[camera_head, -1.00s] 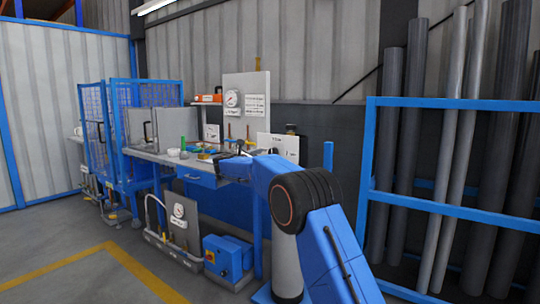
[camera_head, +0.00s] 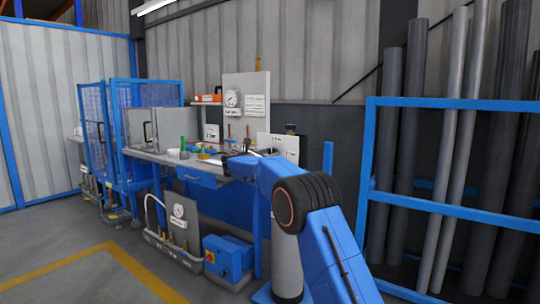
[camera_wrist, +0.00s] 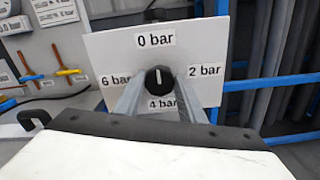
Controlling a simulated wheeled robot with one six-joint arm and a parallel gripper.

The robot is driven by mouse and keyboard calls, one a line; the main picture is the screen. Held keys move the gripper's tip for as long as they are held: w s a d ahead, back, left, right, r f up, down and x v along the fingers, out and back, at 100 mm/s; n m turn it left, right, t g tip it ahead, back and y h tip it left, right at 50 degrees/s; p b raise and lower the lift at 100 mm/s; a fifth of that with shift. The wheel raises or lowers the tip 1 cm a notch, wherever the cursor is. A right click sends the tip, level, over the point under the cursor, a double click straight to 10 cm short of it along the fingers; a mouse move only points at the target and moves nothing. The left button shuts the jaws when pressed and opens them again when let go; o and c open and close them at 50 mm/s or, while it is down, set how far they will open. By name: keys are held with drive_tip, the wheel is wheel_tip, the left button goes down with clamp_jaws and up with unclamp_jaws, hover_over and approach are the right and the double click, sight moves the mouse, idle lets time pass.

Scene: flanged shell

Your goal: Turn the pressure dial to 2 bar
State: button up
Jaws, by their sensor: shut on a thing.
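The pressure dial is a round black knob (camera_wrist: 160,79) with a white line, on a white panel (camera_wrist: 110,48). In the wrist view, labels read 0 bar above it, 2 bar at right, 4 bar below and 6 bar at left. The white line stands nearly upright, towards 0 bar. My gripper (camera_wrist: 160,86) has one grey finger on each side of the knob and is shut on it. In the head view, the white panel (camera_head: 285,147) stands at the right end of the workbench, and my arm hides the knob.
The workbench (camera_head: 148,156) carries a taller board with a gauge (camera_head: 231,99) and small coloured items. Below stand a blue box (camera_head: 228,257) and a panel with a gauge (camera_head: 178,213). A blue rack (camera_head: 450,206) with upright pipes stands at right. The floor at left is open.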

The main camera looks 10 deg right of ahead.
drive_tip(key=shift+m, duration=0.3)
drive_tip(key=shift+s+f+m, duration=0.1)
drive_tip(key=shift+f+m, duration=0.05)
drive_tip(key=shift+m, duration=4.1)
drive_tip(key=shift+f+m, duration=0.15)
drive_tip(key=shift+m, duration=4.1)
drive_tip(key=o, duration=1)
drive_tip(key=shift+o, duration=0.2)
drive_tip(key=shift+s, duration=0.1)
